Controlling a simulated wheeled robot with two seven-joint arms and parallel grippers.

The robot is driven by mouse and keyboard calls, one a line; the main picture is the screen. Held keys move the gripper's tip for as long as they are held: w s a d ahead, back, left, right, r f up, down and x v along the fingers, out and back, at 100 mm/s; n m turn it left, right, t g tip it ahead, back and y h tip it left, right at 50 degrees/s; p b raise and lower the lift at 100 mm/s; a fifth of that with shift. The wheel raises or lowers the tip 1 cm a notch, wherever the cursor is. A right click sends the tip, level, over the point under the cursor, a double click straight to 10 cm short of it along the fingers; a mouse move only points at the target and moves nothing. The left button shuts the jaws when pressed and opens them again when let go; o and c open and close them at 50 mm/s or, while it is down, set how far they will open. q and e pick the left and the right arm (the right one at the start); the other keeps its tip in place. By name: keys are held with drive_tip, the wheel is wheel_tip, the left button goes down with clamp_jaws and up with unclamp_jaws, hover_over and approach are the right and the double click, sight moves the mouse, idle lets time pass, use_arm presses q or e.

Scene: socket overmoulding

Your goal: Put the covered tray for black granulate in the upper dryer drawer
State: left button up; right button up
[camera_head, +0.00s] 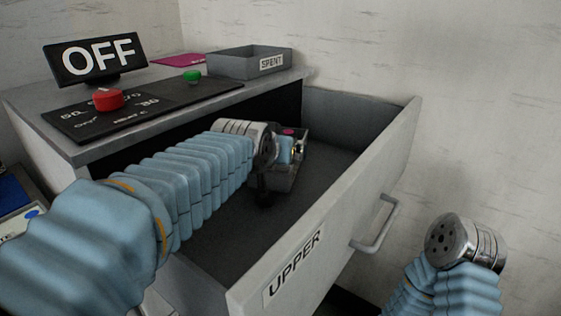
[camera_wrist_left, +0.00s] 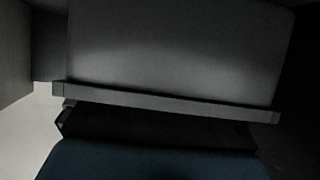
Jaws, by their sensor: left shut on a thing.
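The upper dryer drawer (camera_head: 337,240), labelled UPPER, is pulled open. My left arm reaches into it over the near side. My left gripper (camera_head: 277,168) is mostly hidden behind its own wrist and is shut on a small grey tray (camera_head: 272,183), which is inside the drawer space near the cabinet opening. I cannot tell whether the tray touches the drawer floor. A magenta mark shows at its top. In the dark left wrist view, a broad grey surface with a rim (camera_wrist_left: 180,98) fills the middle. My right arm's metal wrist is at the lower right; its fingers are not visible.
On the dryer top stand an OFF sign (camera_head: 95,59), a control panel with a red knob (camera_head: 109,99) and a green button (camera_head: 192,76), and a grey bin labelled SPENT (camera_head: 235,64). The drawer's handle (camera_head: 375,226) faces right. The drawer floor right of the tray is bare.

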use_arm(q)
drive_tip(key=shift+w+d+f, duration=0.15)
drive_tip(key=shift+w+f, duration=0.35)
drive_tip(key=shift+f, duration=0.05)
drive_tip(key=shift+w+d+f, duration=0.1)
drive_tip(key=shift+f, duration=1.55)
drive_tip(key=shift+f, duration=0.1)
drive_tip(key=o, duration=1.1)
drive_tip(key=shift+s+r, duration=0.3)
drive_tip(key=v, duration=1.1)
drive_tip(key=shift+s, duration=0.2)
